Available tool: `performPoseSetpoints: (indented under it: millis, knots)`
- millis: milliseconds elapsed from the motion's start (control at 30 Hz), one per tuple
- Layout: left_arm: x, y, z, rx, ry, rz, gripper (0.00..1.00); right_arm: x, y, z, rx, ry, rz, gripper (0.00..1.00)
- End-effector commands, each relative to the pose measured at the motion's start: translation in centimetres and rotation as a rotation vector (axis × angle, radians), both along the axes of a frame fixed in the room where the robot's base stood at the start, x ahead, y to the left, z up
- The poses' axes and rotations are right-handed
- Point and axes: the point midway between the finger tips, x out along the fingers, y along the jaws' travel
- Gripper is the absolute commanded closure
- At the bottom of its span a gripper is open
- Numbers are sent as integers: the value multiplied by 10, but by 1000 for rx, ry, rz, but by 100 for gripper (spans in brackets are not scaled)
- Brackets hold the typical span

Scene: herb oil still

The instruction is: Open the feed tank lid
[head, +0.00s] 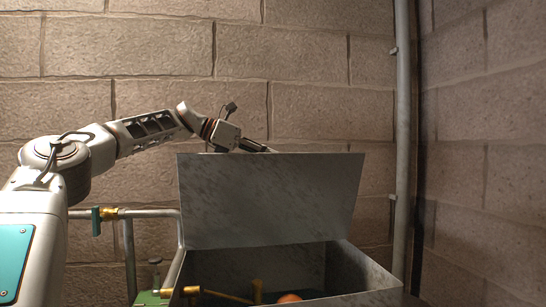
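The feed tank (360,272) is a grey metal box at the bottom centre-right of the head view. Its grey lid (270,205) stands raised, roughly upright, along the far side of the box, and the inside shows. My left arm comes in from the left, and my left gripper (256,146) is at the lid's top edge, partly hidden behind it. I cannot tell whether its fingers touch the lid or how far apart they are. My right gripper is not in view.
A pipe with a brass and teal valve (98,218) runs left of the tank. A vertical grey pipe (402,130) stands at the right against the block walls.

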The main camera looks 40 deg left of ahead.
Motion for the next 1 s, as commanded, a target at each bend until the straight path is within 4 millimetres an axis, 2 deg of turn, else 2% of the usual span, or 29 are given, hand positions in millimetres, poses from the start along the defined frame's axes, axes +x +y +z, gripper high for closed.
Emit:
performPoseSetpoints:
  millis: [300, 433, 800, 1000]
  knots:
    - [-1, 0, 0, -1, 2, -1, 84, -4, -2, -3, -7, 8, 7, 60]
    - [-7, 6, 4, -2, 1, 0, 84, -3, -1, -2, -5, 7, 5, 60]
    - [-54, 52, 31, -2, 0, 2, 84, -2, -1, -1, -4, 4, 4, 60]
    - [-73, 71, 41, -1, 2, 1, 84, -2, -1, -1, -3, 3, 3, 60]
